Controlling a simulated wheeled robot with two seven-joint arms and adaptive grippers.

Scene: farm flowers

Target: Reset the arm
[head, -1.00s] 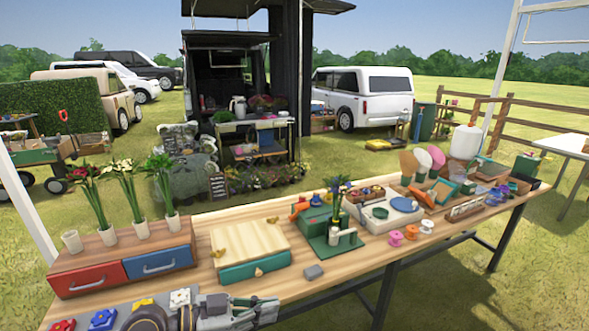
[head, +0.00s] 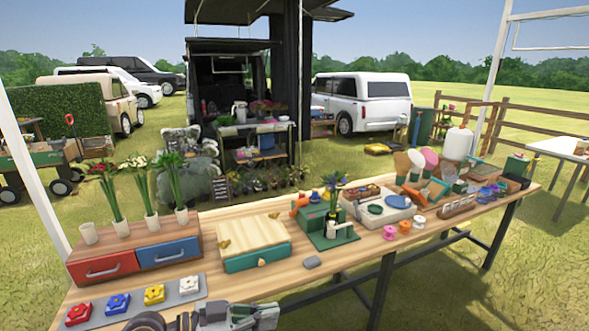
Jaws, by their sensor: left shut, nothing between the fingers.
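My left gripper (head: 262,317) is at the bottom edge of the head view, low in front of the table's front edge. It is shut and empty, pointing to the right. Part of my left arm beside it is cut off by the frame. My right gripper does not show in this view.
The long wooden table (head: 205,237) holds a drawer box (head: 135,248), a grey strip (head: 190,287) with several coloured flower pieces, a wooden-topped box (head: 253,238), a green stand (head: 327,240) and a grey block (head: 312,262).

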